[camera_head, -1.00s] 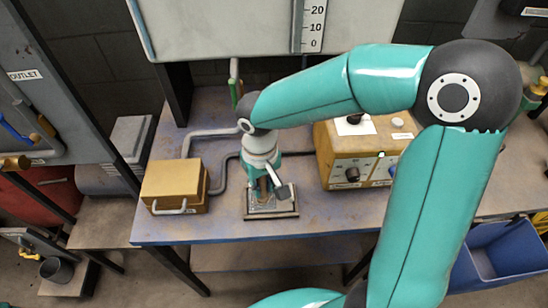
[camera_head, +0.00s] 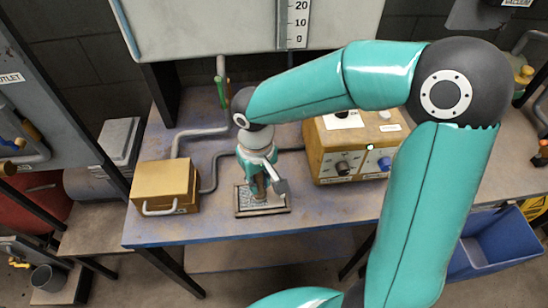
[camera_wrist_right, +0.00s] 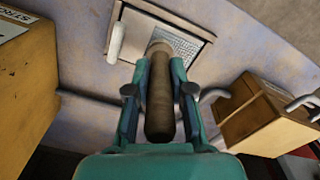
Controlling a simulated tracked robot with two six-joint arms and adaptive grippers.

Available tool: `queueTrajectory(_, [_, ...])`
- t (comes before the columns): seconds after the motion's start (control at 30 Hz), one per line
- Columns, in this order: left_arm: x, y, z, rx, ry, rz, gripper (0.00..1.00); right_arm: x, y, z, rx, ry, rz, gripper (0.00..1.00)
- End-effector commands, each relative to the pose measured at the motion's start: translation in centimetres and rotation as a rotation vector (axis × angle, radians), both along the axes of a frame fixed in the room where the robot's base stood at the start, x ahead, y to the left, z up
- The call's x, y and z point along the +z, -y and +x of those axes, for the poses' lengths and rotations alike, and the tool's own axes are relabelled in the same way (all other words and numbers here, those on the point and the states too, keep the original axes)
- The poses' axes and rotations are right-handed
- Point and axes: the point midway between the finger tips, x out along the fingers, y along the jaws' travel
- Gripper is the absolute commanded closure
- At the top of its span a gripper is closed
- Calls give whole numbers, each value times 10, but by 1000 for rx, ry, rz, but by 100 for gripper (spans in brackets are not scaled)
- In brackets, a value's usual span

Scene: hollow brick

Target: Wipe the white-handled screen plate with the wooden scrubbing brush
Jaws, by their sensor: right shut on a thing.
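The screen plate (camera_head: 247,207) lies on the blue-grey workbench, a square metal mesh in a brownish frame. Its white handle (camera_head: 280,187) sticks up at its right side, and at the left in the right wrist view (camera_wrist_right: 117,42). My right gripper (camera_head: 259,184) points down over the plate, shut on the wooden scrubbing brush (camera_wrist_right: 160,98). The brush's round brown handle stands between the fingers. Its lower end (camera_wrist_right: 158,48) is over the mesh (camera_wrist_right: 186,45); whether the bristles touch is hidden. My left gripper is out of view.
A yellow-brown box with a handle (camera_head: 165,187) stands left of the plate. A yellow control box with knobs (camera_head: 340,160) stands to the right. Grey pipes (camera_head: 205,131) run behind. A blue bin (camera_head: 497,245) is below right. Bare bench lies either side of the plate.

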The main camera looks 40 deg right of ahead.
Motion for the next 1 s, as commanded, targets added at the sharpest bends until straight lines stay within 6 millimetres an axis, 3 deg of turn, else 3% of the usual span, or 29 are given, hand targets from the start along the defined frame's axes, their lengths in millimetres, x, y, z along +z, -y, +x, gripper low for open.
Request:
queueTrajectory(0.2, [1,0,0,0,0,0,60,0,14,-1,9,-1,0,100])
queueTrajectory(0.33, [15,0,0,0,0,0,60,24,14,0,11,3,1,100])
queueTrajectory(1.0, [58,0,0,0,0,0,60,79,11,1,19,0,1,100])
